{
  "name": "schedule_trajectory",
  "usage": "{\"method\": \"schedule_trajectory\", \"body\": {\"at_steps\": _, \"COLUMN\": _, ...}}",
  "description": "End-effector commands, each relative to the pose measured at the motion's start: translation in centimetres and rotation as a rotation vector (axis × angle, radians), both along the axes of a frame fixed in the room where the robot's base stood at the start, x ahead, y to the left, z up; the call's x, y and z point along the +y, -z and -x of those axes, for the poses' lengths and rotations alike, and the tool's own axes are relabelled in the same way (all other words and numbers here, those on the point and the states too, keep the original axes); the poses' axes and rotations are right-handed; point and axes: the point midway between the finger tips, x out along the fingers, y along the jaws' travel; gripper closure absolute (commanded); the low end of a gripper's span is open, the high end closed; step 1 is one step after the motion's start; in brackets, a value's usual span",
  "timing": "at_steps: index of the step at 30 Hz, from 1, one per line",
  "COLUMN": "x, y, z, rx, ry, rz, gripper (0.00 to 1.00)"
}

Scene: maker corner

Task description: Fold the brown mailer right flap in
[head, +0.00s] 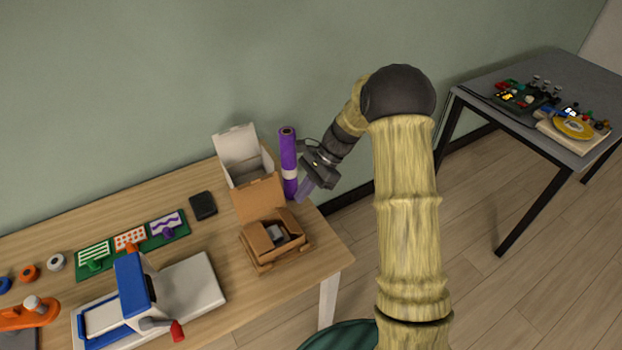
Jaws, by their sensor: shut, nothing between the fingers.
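The brown mailer (262,262) sits open near the table's right end, with a small grey item (275,234) inside. A brown panel (259,199) stands up at its back and looks like its lid. Its right flap (293,222) appears to stand up at the right side; its exact angle is too small to tell.
An open white box (240,150) is behind the mailer. A black block (203,205), a green stencil board (110,255) and a blue-and-white press (135,290) lie to the left. The table's right edge is close to the mailer.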

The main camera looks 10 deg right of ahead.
Motion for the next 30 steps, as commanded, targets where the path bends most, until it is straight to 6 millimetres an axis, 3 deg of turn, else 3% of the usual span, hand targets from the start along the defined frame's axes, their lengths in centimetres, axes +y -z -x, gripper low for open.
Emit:
{"method": "schedule_trajectory", "body": {"at_steps": 12, "x": 3.6, "y": 4.8, "z": 1.5, "rx": 0.0, "ry": 0.0, "rz": -0.001, "gripper": 1.0}}
{"method": "schedule_trajectory", "body": {"at_steps": 30, "x": 3.6, "y": 5.1, "z": 1.6, "rx": -0.005, "ry": 0.005, "rz": 0.008, "gripper": 1.0}}
